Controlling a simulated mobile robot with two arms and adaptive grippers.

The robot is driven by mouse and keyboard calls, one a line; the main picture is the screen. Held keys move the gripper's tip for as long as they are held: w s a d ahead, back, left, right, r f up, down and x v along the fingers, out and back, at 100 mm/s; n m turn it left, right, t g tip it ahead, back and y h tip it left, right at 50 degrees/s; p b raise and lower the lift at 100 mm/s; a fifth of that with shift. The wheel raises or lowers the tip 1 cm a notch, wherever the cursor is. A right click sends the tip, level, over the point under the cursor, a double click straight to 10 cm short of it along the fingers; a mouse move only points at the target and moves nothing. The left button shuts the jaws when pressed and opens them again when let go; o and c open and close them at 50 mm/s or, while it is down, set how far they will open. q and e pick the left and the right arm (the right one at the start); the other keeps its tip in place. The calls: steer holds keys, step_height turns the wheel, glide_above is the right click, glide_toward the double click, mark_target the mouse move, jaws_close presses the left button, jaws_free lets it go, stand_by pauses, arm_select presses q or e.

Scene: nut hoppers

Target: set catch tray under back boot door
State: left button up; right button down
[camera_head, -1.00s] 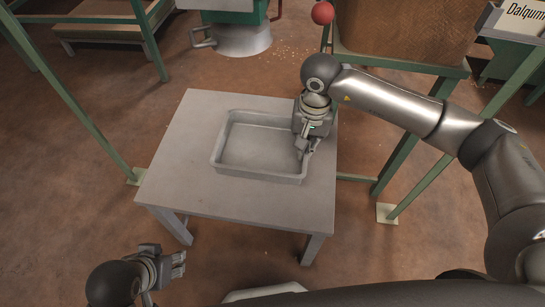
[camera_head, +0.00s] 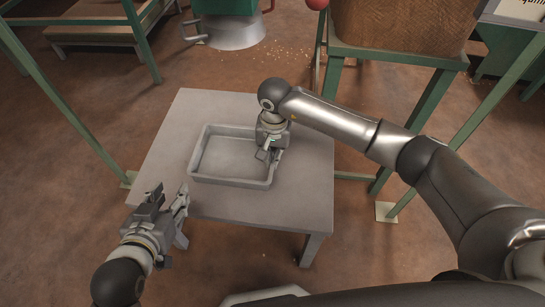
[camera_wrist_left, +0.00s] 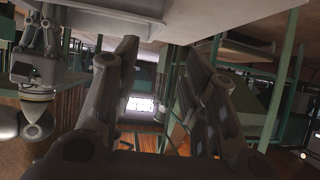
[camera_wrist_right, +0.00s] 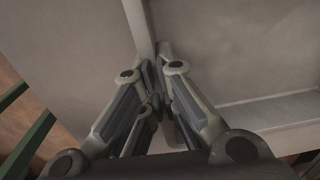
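The catch tray (camera_head: 190,162), a shallow grey rectangular tray, lies on the grey table. My right gripper (camera_head: 268,152) is shut on the tray's right wall; in the right wrist view its fingers (camera_wrist_right: 158,85) close on the upright wall (camera_wrist_right: 138,25). My left gripper (camera_head: 170,200) is open and empty near the table's front left corner, apart from the tray. Its spread fingers show in the left wrist view (camera_wrist_left: 163,55). A green hopper boot (camera_head: 222,7) with a grey round base (camera_head: 235,38) stands beyond the table, cut by the top edge. I cannot make out its door clearly.
The table (camera_head: 290,205) has bare room right of the tray. Green posts stand left (camera_head: 65,95) and right (camera_head: 420,125). A brown bin (camera_head: 400,30) on a green frame stands behind right. Nuts (camera_head: 290,52) are scattered on the floor by the boot.

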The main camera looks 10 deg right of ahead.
arm_select(q)
steer(key=shift+r, duration=0.15)
steer(key=shift+w+d, duration=0.1)
steer(key=shift+w, duration=0.05)
steer(key=shift+w+d+r+t, duration=0.1)
steer(key=shift+w+r+t, duration=0.05)
steer(key=shift+r+t, duration=0.2)
arm_select(e)
steer(key=shift+f, duration=0.1)
steer(key=c, duration=1.6)
jaws_free()
steer(key=shift+c, duration=0.2)
